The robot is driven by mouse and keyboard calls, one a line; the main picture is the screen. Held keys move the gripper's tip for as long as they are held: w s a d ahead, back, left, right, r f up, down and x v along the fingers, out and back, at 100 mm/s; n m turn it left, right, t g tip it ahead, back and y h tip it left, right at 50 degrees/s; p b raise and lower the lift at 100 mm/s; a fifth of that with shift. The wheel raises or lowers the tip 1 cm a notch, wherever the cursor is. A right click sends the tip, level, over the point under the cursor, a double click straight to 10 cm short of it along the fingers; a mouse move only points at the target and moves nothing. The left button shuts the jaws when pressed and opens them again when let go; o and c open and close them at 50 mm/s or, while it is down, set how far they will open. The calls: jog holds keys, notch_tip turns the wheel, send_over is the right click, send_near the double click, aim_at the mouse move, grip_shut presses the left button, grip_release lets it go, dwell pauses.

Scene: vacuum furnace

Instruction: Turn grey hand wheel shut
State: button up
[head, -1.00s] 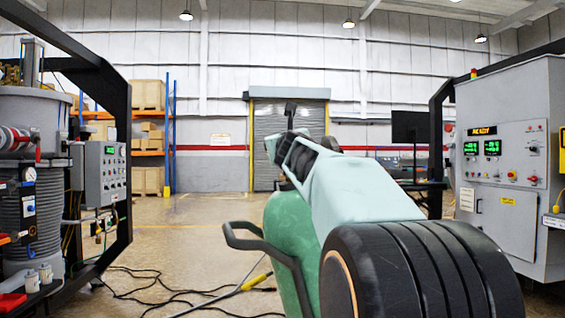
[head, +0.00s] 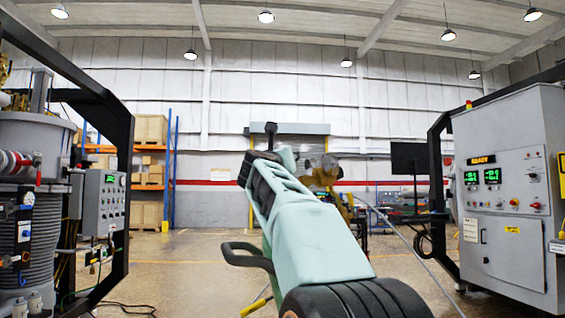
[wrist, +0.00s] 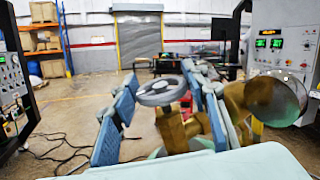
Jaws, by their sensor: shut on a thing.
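The grey hand wheel (wrist: 161,90) shows in the wrist view, on top of a brass valve body (wrist: 180,130). My gripper (wrist: 160,97) has one blue-padded finger on each side of the wheel and is shut on it. Fingertip contact is not clear in detail. A wide brass fitting with a round end (wrist: 275,98) stands to the right of the fingers. In the head view my arm covers the wheel, and part of the brass valve body (head: 325,178) shows just right of the arm.
A grey control cabinet (head: 508,200) stands at the right, and furnace equipment (head: 28,210) with a grey control box (head: 104,203) at the left. Black cables (wrist: 60,150) lie on the floor. Open floor (head: 195,250) extends towards the shelves (head: 150,165).

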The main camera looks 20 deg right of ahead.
jog(key=o, duration=1.2)
jog(key=shift+c, duration=0.2)
jog(key=v, duration=0.7)
jog(key=shift+s, duration=0.25)
jog(key=shift+a, duration=0.15)
